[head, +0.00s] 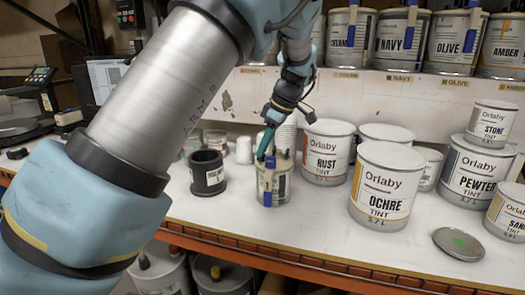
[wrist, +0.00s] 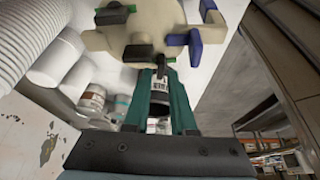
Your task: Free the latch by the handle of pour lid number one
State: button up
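The tin with the pour lid (head: 274,190) stands near the front of the bench and bears a "1" on a yellow label and a blue strip. Its beige lid (wrist: 110,40) fills the top of the wrist view. The lid has black tabs (wrist: 139,53), green pieces and a blue clip (wrist: 195,42). My gripper (head: 261,156) points down at the lid's near left part. In the wrist view its teal fingers (wrist: 159,74) are apart, with a gap between them. Their tips are at a small dark piece under the lid's edge; contact is unclear.
A black cup (head: 207,176) stands left of the tin. The Rust tin (head: 327,160) is close on its right, and the Ochre tin (head: 384,190) is further right. White cups stand behind. A loose round lid (head: 459,244) lies at the front right.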

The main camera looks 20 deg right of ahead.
jog(key=b+v, duration=0.2)
jog(key=v, duration=0.7)
jog(key=shift+r, duration=0.4)
jog(key=w+a+f+m+g+h, duration=0.1)
jog(key=w+a+f+m, duration=0.2)
jog(key=a, duration=0.7)
jog(key=w+a+f+g+h, duration=0.1)
jog(key=w+a+f, duration=0.1)
jog(key=a+f, duration=0.6)
jog(key=s+a+f+m, duration=0.2)
jog(key=s+a, duration=0.2)
jog(key=a, duration=0.3)
jog(key=s+a+f+m+h, duration=0.1)
jog(key=s+a+f+m, duration=0.1)
jog(key=s+a, duration=0.2)
jog(key=s+a+f+m, duration=0.2)
jog(key=s+a, duration=0.2)
jog(key=a, duration=0.7)
jog(key=shift+s+m, duration=0.35)
jog(key=shift+m, duration=0.05)
